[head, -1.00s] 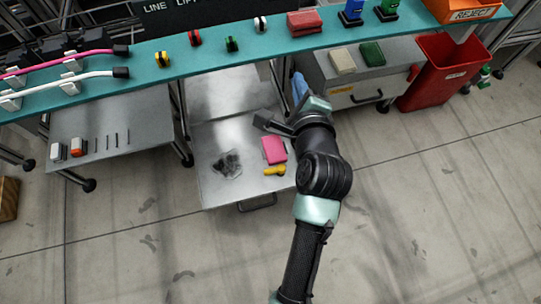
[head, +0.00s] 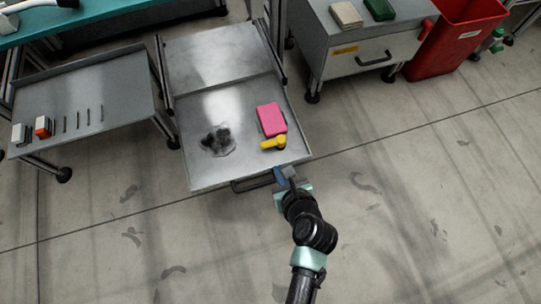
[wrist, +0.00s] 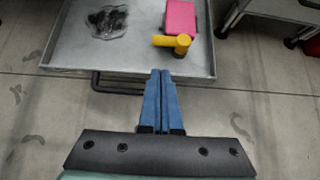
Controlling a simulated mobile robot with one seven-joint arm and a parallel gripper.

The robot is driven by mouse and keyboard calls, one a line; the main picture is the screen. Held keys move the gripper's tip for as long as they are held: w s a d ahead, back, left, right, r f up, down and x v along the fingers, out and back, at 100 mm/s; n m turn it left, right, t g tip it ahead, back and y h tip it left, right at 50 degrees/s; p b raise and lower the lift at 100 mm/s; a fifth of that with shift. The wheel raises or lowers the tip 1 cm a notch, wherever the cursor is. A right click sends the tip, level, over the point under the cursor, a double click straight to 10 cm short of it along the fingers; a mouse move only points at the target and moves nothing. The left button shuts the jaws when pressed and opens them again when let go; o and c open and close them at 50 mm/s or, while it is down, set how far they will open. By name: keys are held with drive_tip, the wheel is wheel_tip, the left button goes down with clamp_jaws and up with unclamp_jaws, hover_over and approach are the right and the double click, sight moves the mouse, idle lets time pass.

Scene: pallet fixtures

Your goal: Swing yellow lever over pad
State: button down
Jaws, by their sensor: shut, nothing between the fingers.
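The yellow lever (head: 273,143) lies near the front right of the grey metal drawer tray (head: 205,173), with its round knob to the right. It also shows in the wrist view (wrist: 173,43). A pink rectangular pad (head: 271,119) lies just behind the lever; the lever runs along its near edge. I cannot tell whether they touch. My gripper (head: 281,176) is just outside the tray's front edge, near the handle, with nothing in it. In the wrist view its blue fingers (wrist: 160,75) are together, pointing at the tray, short of the lever.
A clear bag-like patch with dark bits (head: 217,140) lies left of the pad. The tray's front handle (head: 250,184) is close to my gripper. A side table (head: 105,85) stands left, a drawer cabinet (head: 345,62) and red bin (head: 450,38) right. The floor in front is clear.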

sight(273, 143)
drive_tip(key=b+x, duration=0.6)
drive_tip(key=x, duration=0.2)
drive_tip(key=shift+w+f+b, duration=0.15)
drive_tip(key=shift+f+b, duration=0.2)
drive_tip(key=shift+w+a+f+b, duration=0.3)
drive_tip(key=shift+w+b, duration=0.1)
drive_tip(key=shift+w, duration=0.15)
drive_tip(key=shift+r+p, duration=0.1)
drive_tip(key=shift+p, duration=0.3)
